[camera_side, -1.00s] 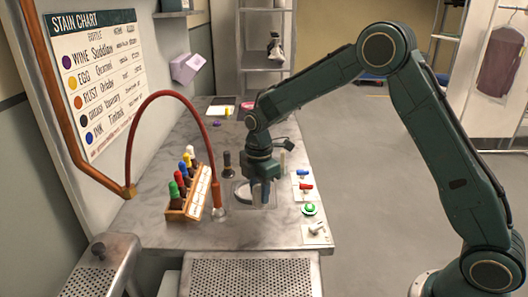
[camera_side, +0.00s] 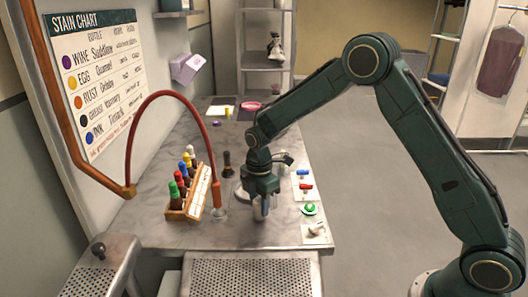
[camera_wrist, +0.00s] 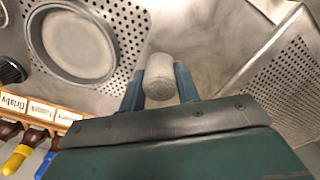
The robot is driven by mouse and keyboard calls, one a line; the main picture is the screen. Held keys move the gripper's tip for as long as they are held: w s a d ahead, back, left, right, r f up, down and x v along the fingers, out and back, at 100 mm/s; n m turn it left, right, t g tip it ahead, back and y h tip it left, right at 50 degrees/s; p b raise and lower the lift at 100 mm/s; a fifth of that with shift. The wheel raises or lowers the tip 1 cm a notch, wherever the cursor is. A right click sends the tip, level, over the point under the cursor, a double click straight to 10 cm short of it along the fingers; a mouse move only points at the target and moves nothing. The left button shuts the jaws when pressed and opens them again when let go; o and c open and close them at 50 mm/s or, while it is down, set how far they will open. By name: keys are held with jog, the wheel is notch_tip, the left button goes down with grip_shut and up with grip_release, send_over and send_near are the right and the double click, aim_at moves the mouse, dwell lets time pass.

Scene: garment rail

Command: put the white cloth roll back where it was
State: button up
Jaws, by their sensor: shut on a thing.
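My gripper (camera_side: 262,212) is shut on the white cloth roll (camera_wrist: 159,76). In the wrist view the pale, round end of the roll shows between the two blue-grey fingers. In the side view my gripper hangs over the front middle of the metal worktop (camera_side: 240,236), and the roll (camera_side: 258,213) is mostly hidden by the fingers. I cannot tell whether the roll touches the worktop.
A round grey dish (camera_wrist: 75,42) lies on a perforated plate beside the roll. A rack of capped bottles (camera_side: 190,205) and a red hose (camera_side: 208,137) stand left. Small red, blue and green-topped items (camera_side: 306,187) line the right edge. A perforated tray (camera_side: 250,277) is in front.

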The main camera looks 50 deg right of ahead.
aim_at(259, 200)
jog(key=shift+f, duration=0.1)
jog(key=o, duration=0.9)
jog(key=shift+o, duration=0.2)
notch_tip(259, 200, up, 12)
jog(key=shift+r, duration=0.2)
dwell(0.4)
